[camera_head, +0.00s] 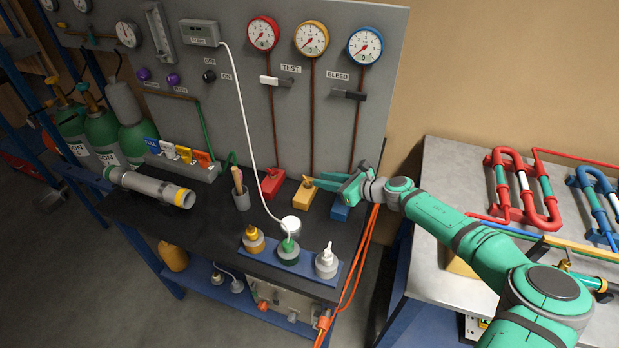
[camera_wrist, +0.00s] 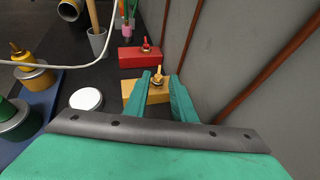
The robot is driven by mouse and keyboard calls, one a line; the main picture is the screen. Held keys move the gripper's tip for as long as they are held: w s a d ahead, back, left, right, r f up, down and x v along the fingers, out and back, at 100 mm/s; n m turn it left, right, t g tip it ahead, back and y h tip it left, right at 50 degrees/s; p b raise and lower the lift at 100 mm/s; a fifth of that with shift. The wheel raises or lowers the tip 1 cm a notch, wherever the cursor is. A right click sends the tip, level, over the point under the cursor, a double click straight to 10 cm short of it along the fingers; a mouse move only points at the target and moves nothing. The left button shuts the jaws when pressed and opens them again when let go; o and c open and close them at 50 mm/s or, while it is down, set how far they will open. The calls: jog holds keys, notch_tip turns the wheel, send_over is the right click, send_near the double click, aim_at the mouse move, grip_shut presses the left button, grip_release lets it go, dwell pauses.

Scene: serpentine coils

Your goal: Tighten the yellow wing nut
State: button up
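The yellow block (camera_head: 303,199) stands on the black bench below the yellow gauge, with its yellow wing nut (camera_head: 306,182) on top. My gripper (camera_head: 322,181) reaches in from the right, with its fingertips close beside the nut. In the wrist view my gripper (camera_wrist: 160,77) is open, its two green fingers apart. The wing nut (camera_wrist: 158,77) appears in the gap between the fingertips, with one wing pointing up. I cannot tell whether either finger touches it. The left finger covers part of the yellow block (camera_wrist: 130,90).
A red block (camera_head: 271,184) with its own wing nut stands left, and a blue block (camera_head: 340,212) stands right, under my gripper. The grey gauge panel (camera_head: 235,110) rises close behind. A white cable (camera_head: 244,120) hangs left, and several bottles stand on a blue tray (camera_head: 268,259) in front.

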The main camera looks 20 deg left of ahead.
aim_at(310, 179)
jog(key=x, duration=0.6)
jog(key=shift+w+a+f, duration=0.1)
jog(key=shift+a, duration=0.15)
grip_shut()
